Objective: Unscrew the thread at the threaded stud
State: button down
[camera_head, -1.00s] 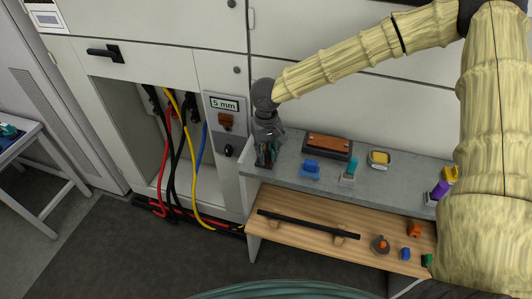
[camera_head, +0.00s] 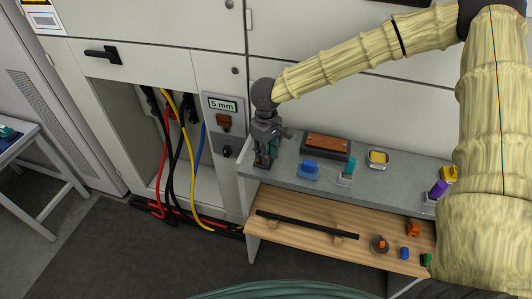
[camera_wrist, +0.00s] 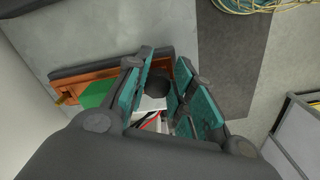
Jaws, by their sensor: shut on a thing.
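My gripper (camera_head: 266,162) points down at the left end of the grey bench, close to the cabinet front. In the wrist view its teal fingers (camera_wrist: 166,95) stand on either side of a dark round part (camera_wrist: 158,82), and the gripper is shut on it. A pale, flat-looking patch shows just below this part. In the head view the fingers hide the held part. I cannot make out the threads, or tell the stud from what is screwed on it.
The grey bench (camera_head: 390,185) also bears a brown-topped block (camera_head: 328,143), a blue piece (camera_head: 308,170), a teal-topped piece (camera_head: 346,172) and a yellow-filled dish (camera_head: 378,159). A wooden shelf (camera_head: 300,243) below holds a black bar (camera_head: 305,225). Cables (camera_head: 185,150) hang in the open cabinet at left.

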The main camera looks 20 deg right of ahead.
jog(key=shift+n, duration=0.3)
jog(key=c, duration=0.8)
grip_release()
jog(key=shift+w+a+r, duration=0.1)
jog(key=shift+w, duration=0.15)
jog(key=shift+w+a+r, duration=0.1)
jog(key=shift+w, duration=0.15)
jog(key=m, duration=0.3)
jog(key=shift+w+a, duration=0.15)
jog(key=shift+w, duration=0.05)
jog(key=m, duration=0.3)
jog(key=shift+f, duration=0.2)
jog(key=shift+s, duration=0.1)
